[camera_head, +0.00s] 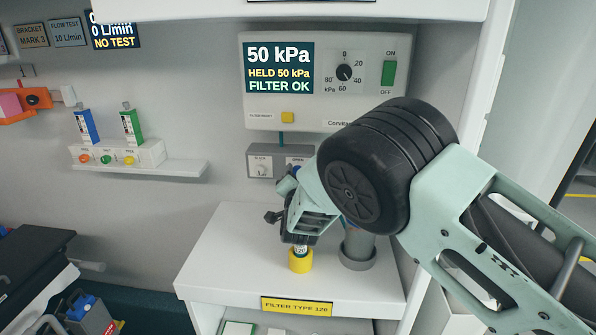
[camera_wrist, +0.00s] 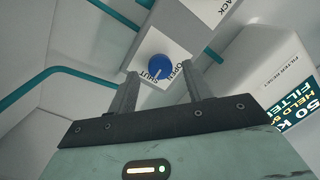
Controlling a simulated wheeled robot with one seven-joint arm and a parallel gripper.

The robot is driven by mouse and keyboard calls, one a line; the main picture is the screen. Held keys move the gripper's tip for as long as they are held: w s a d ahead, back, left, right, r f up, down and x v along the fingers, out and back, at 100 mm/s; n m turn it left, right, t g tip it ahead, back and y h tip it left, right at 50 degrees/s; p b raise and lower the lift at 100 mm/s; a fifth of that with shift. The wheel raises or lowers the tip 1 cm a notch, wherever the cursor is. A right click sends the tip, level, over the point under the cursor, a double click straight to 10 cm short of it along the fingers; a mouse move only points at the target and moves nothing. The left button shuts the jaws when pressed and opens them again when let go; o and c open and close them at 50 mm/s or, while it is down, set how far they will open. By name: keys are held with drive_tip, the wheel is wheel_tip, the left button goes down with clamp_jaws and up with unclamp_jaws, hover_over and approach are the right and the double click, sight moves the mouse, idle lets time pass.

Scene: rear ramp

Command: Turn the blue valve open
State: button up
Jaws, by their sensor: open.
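The blue valve (camera_wrist: 160,66) is a round knob on a white plate in the wrist view. Its pale pointer mark lies toward the word SHUT, and OPEN is printed to the right of that. My gripper (camera_wrist: 160,76) is open, with one finger on each side of the knob in the picture. I cannot tell whether the fingers touch it or how deep they reach. In the head view my arm comes in from the right and covers much of the valve area below the gauge panel. A small blue patch shows beside my gripper there, but I cannot tell if it is the valve.
The gauge panel (camera_head: 325,80) reads 50 kPa and FILTER OK. A grey labelled box (camera_head: 262,162) hangs below it. A yellow socket (camera_head: 300,262) and a grey cylinder (camera_head: 358,249) stand on the white shelf (camera_head: 225,250) under my arm. A small rack (camera_head: 135,158) is left.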

drive_tip(key=shift+w, duration=0.85)
drive_tip(key=c, duration=1)
drive_tip(key=shift+o, duration=0.2)
